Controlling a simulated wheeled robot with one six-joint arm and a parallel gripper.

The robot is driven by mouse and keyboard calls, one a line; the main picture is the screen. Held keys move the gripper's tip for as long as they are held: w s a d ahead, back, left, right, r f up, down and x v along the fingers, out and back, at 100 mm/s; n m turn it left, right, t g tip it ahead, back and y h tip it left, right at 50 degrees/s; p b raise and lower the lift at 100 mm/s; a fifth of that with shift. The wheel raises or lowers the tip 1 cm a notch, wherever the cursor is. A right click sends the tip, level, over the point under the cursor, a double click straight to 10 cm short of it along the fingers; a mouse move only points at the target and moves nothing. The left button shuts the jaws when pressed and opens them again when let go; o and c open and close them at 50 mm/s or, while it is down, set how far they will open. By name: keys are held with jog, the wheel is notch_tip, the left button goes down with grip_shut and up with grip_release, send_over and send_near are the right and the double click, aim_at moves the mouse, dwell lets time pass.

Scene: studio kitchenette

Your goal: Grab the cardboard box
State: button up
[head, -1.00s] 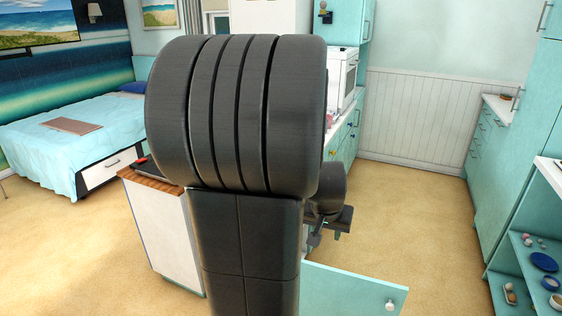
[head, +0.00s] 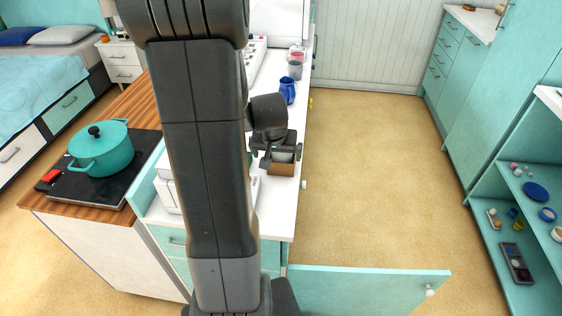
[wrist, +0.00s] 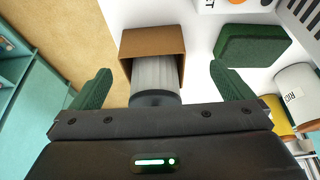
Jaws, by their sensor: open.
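The cardboard box (head: 283,170) is small and brown and sits on the white counter near its right edge. In the wrist view the brown cardboard box (wrist: 153,41) shows an open side towards me, with a pale grey ribbed thing with a dark round end in front of or inside that opening; I cannot tell which. My gripper (head: 275,151) is open just above the box. In the wrist view its green fingers (wrist: 160,68) stand wide apart on either side of the grey thing, with a gap on both sides. Part of the box is hidden by the grey thing.
A dark green block (wrist: 252,46) lies right of the box, with white containers beyond. A blue jug (head: 288,90) stands farther back on the counter. A teal pot (head: 101,148) is on the hob at left. An open teal door (head: 365,290) sticks out at the front; floor right is clear.

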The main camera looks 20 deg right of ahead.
aim_at(280, 162)
jog(key=shift+s+d+f, duration=0.15)
jog(key=shift+f, duration=0.15)
jog(key=x, duration=0.4)
jog(key=shift+s+d, duration=0.2)
jog(key=shift+s, duration=0.1)
jog(key=shift+w+f, duration=0.2)
jog(key=shift+f, duration=0.25)
jog(key=shift+c, duration=0.2)
jog(key=c, duration=1)
